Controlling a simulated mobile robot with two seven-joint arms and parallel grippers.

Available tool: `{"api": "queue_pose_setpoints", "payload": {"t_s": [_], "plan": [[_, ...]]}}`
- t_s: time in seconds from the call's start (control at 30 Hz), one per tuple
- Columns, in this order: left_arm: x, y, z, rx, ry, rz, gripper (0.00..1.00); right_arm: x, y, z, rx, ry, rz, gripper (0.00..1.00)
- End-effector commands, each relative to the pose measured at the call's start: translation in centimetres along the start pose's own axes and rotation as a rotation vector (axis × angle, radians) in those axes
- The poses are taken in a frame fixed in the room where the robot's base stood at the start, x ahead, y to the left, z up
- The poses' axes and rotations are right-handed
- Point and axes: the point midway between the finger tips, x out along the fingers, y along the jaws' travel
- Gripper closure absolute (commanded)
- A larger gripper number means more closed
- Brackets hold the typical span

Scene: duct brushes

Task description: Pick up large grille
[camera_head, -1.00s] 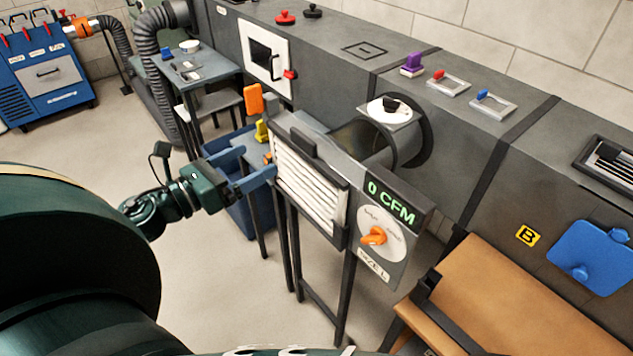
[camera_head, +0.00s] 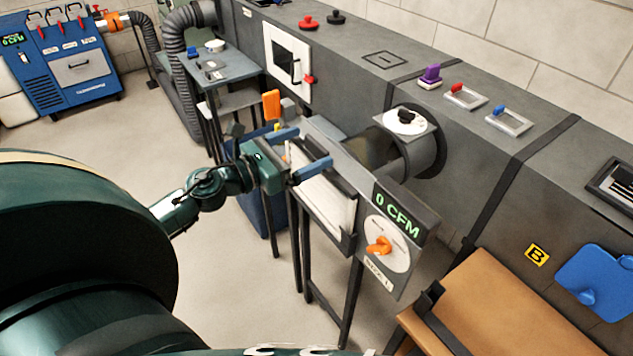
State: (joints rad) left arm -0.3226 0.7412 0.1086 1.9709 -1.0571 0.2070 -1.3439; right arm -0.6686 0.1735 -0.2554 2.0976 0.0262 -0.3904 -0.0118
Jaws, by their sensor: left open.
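A large white slatted grille (camera_head: 325,205) stands upright in a dark frame (camera_head: 349,240) on a stand, left of the panel reading 0 CFM (camera_head: 396,214). My left gripper (camera_head: 312,149) is open, with its two blue fingers spread at the top of the grille. The fingers overlap the frame's upper edge in the picture; I cannot tell whether they touch it. The gripper and the near finger hide part of the grille's upper left. My right gripper is not in view.
A grey duct (camera_head: 470,140) runs behind the stand, with a round port (camera_head: 415,150) facing it. An orange dial (camera_head: 379,246) sits right of the grille. A brown table (camera_head: 500,305) stands at the lower right. Open floor (camera_head: 235,290) lies to the left.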

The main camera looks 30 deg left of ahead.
Motion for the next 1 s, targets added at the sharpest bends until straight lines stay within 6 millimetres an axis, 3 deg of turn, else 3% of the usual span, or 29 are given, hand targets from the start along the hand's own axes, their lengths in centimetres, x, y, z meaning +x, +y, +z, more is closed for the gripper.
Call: {"api": "queue_pose_setpoints", "payload": {"t_s": [0.13, 0.33, 0.67, 1.0], "plan": [[2.0, -0.4, 0.4, 0.0, -0.003, 0.001, 0.06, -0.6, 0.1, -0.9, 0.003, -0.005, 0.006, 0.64], [4.3, -0.6, 0.1, -0.001, -0.002, 0.001, 0.06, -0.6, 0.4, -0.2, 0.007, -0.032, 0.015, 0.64], [4.8, -0.7, -0.1, 0.0, 0.0, 0.0, 0.06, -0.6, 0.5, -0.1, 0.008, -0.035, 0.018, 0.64], [4.8, -0.7, -0.1, 0.0, 0.0, 0.0, 0.34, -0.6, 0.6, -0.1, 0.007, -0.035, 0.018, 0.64]]}}
